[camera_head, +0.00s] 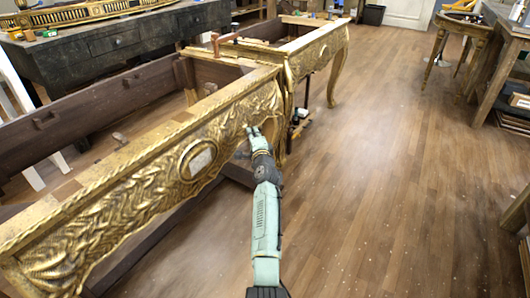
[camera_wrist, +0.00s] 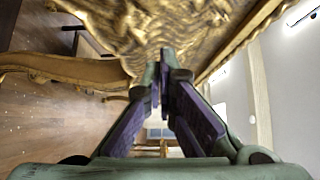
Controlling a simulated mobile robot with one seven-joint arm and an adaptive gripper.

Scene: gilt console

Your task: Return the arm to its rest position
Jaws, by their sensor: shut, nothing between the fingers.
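My gripper (camera_head: 252,131) is at the end of my pale green arm, close to the front of a gilt carved console (camera_head: 150,185). In the wrist view my gripper (camera_wrist: 163,55) has its two fingertips together with nothing between them. The console's carved gold surface (camera_wrist: 170,25) fills the top of the wrist view, close to the fingertips. I cannot tell from these views whether the fingers touch it. My arm reaches forward from the bottom middle of the head view.
A dark workbench (camera_head: 115,45) stands at the back left. A small gilt table (camera_head: 465,28) and another bench stand at the right. A black bin (camera_head: 373,14) is by the far wall. The wooden floor (camera_head: 390,170) right of my arm is clear.

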